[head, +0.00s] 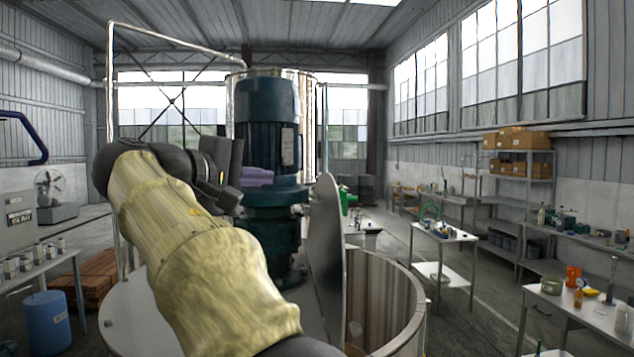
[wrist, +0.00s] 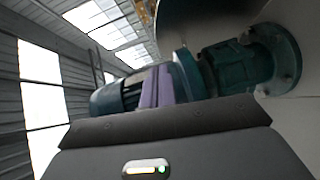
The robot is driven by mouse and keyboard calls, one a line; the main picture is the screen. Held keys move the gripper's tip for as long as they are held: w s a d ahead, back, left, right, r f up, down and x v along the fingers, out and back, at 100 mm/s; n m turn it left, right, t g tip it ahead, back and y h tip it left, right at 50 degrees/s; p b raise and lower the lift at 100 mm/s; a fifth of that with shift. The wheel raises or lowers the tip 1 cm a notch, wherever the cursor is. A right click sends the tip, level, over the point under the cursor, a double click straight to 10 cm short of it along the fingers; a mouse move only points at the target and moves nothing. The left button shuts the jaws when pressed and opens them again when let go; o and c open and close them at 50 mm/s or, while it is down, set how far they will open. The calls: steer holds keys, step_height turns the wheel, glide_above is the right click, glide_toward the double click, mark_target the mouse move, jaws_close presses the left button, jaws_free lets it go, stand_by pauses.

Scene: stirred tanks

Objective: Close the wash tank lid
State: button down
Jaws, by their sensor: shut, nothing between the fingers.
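The wash tank (head: 412,312) is at the lower middle of the head view, a round metal vessel with its right half open at the top. Its lid (head: 326,245) stands up nearly on edge, left of the opening. My gripper (head: 258,176) has purple fingers and is in front of the green stirrer motor (head: 267,120), left of the lid and clear of it in the picture. In the wrist view the fingers (wrist: 157,87) are together and empty, with the motor (wrist: 122,94) behind them. My forearm hides part of the tank top.
The motor and its green gearbox stand on the tank top beside the lid. A white table (head: 446,237) and shelving (head: 517,195) are to the right. A blue drum (head: 46,322) is at the left. Open floor lies right of the tank.

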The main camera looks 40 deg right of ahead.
steer(key=p, duration=0.4)
glide_toward(332, 182)
steer(key=w+d, duration=0.2)
steer(key=w, duration=0.1)
steer(key=d, duration=0.1)
steer(key=s+d+p, duration=0.1)
steer(key=d, duration=0.1)
steer(key=shift+s+d+f, duration=0.15)
steer(key=shift+s+d, duration=0.05)
steer(key=shift+s, duration=0.2)
steer(key=shift+w+d+f, duration=0.1)
steer(key=shift+f, duration=0.05)
